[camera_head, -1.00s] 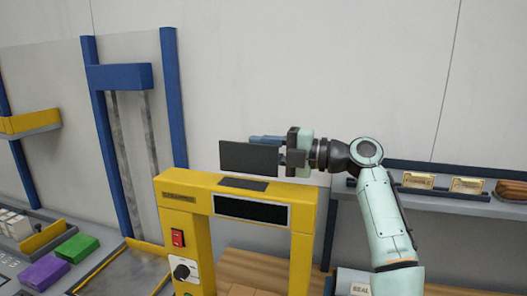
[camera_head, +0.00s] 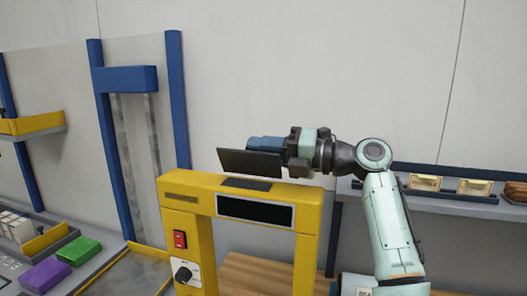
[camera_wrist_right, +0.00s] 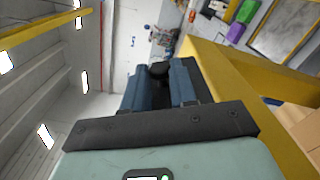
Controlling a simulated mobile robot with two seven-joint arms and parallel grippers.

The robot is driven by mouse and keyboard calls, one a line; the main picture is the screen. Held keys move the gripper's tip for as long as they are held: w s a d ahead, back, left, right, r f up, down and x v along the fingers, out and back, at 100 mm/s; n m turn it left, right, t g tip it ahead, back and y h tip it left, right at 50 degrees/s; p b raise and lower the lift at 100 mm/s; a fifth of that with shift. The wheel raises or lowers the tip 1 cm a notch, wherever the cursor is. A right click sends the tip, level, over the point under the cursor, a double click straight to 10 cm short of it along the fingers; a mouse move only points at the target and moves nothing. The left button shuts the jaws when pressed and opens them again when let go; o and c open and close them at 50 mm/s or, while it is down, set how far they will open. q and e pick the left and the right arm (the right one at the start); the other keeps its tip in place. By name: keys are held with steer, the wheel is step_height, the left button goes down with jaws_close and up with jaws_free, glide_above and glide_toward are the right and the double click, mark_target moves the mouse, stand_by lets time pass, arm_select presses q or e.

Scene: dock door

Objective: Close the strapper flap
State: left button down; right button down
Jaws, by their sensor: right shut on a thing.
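The strapper (camera_head: 176,195) is a yellow arch-shaped frame with a dark window in its top beam. Its flap (camera_head: 245,163), a dark flat panel, stands raised and tilted above the top beam. My right gripper (camera_head: 263,143) reaches in from the right, with its blue fingers behind the flap's upper edge. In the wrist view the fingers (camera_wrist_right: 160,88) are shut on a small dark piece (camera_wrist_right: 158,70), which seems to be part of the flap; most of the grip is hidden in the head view. My left gripper is out of view.
A red switch (camera_head: 180,239) and a black knob (camera_head: 184,275) are on the strapper's left post. A blue upright frame (camera_head: 175,110) stands behind left. Green (camera_head: 79,251) and purple (camera_head: 45,274) blocks lie far left. A grey shelf (camera_head: 450,206) is behind my right arm.

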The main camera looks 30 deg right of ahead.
steer(key=c, duration=0.9)
jaws_free()
steer(key=v, duration=1.3)
steer(key=shift+s, duration=0.2)
